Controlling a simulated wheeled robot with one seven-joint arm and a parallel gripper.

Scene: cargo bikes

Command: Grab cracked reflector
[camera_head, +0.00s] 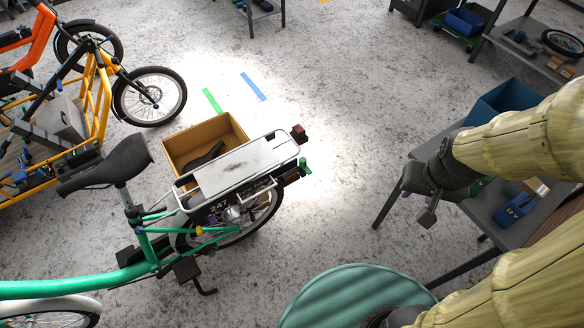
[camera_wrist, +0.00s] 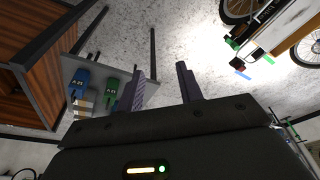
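A dark red block that looks like the reflector (camera_head: 299,133) sits at the rear end of the green bike's rack (camera_head: 240,165). It is too small to show a crack. A small red patch, probably the same reflector (camera_wrist: 268,58), shows at the upper right of the wrist view. My gripper (camera_head: 416,206) is right of the bike, well apart from the reflector, above the edge of a grey table. In the wrist view my gripper (camera_wrist: 162,80) has its two fingers spread with nothing between them.
A brown open box (camera_head: 236,124) is behind the rack. A grey table (camera_head: 452,257) with blue and green battery-like blocks is at right. A green round top (camera_head: 345,298) is at the bottom. Floor between bike and table is clear. An orange cargo bike (camera_head: 98,95) is at left.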

